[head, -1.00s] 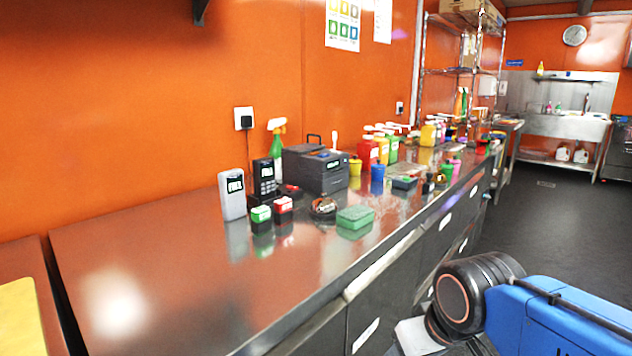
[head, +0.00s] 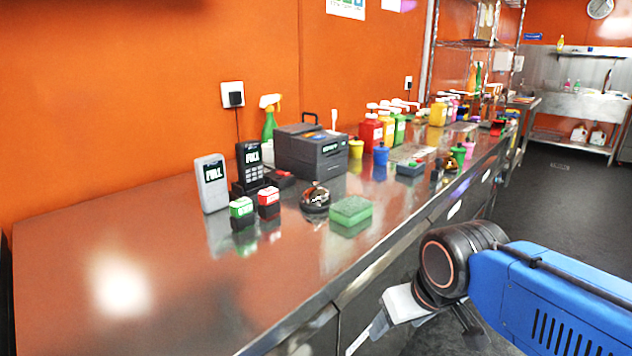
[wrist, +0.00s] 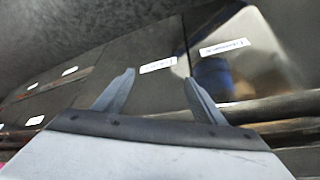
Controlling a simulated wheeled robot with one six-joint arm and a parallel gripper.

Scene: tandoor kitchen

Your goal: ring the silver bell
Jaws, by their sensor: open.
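The silver bell (head: 316,196), a small shiny dome on a dark base, stands on the steel counter (head: 150,235) between the red-topped box and the green sponge. My gripper shows at the lower middle of the head view, in front of the counter's front edge and below its top, apart from the bell. In the wrist view my gripper (wrist: 158,80) has its two fingers spread with nothing between them. They face dark cabinet fronts with white labels. The bell does not show in the wrist view.
A green sponge (head: 351,211) lies right of the bell. Green-topped (head: 242,210) and red-topped (head: 268,200) small boxes, a grey card reader (head: 212,185) and a dark printer (head: 312,152) stand left and behind. The counter's left part is clear.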

